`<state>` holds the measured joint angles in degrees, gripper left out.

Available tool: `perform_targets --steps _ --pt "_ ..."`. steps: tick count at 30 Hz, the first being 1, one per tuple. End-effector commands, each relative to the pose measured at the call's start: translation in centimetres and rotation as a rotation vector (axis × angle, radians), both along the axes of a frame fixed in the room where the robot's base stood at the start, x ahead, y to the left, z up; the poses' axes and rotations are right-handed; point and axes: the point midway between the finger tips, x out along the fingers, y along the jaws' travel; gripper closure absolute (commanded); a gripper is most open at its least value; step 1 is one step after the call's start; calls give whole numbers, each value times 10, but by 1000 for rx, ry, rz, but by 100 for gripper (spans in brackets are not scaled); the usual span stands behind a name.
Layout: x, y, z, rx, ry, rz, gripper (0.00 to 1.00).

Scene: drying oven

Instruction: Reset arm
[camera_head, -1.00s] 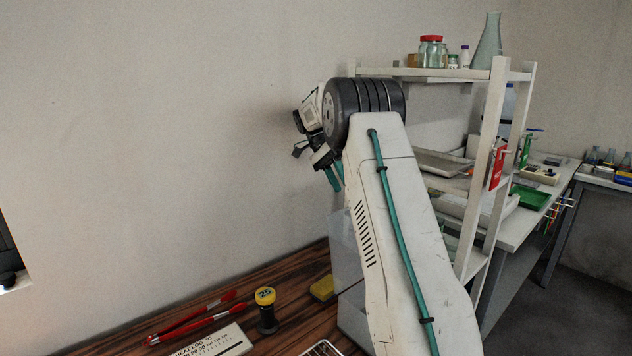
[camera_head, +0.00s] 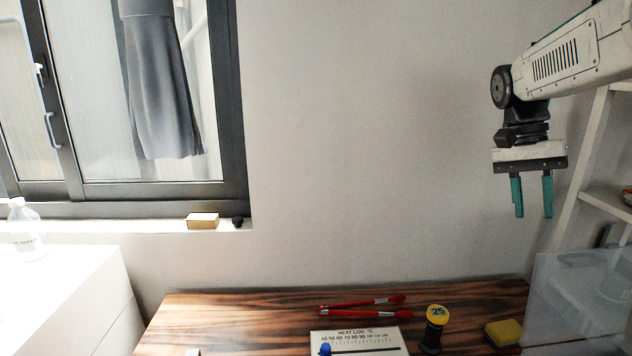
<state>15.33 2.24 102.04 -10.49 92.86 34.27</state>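My gripper (camera_head: 532,196) hangs at the upper right, pointing down, with its two teal fingers apart and nothing between them. It is in the air in front of the wall, well above the wooden table (camera_head: 230,318). My arm comes in from the right edge above it.
On the table are red tongs (camera_head: 360,304), a heat log board (camera_head: 368,342) with a blue marker, a yellow-topped timer (camera_head: 436,322) and a yellow sponge (camera_head: 503,332). A clear box (camera_head: 585,300) stands at right by a white shelf frame (camera_head: 583,160). A bottle (camera_head: 25,232) stands left.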

Motion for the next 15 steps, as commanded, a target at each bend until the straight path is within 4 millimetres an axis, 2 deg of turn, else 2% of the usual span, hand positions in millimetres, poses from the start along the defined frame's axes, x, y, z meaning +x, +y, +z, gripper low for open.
perform_targets --steps 1,3,8,15 --pt "-16 16 3 17 -28 56 69" --pt "-36 34 3 38 -63 135 69" --pt "-82 72 -6 87 -143 315 69" --pt "-153 117 -37 144 -260 583 69"
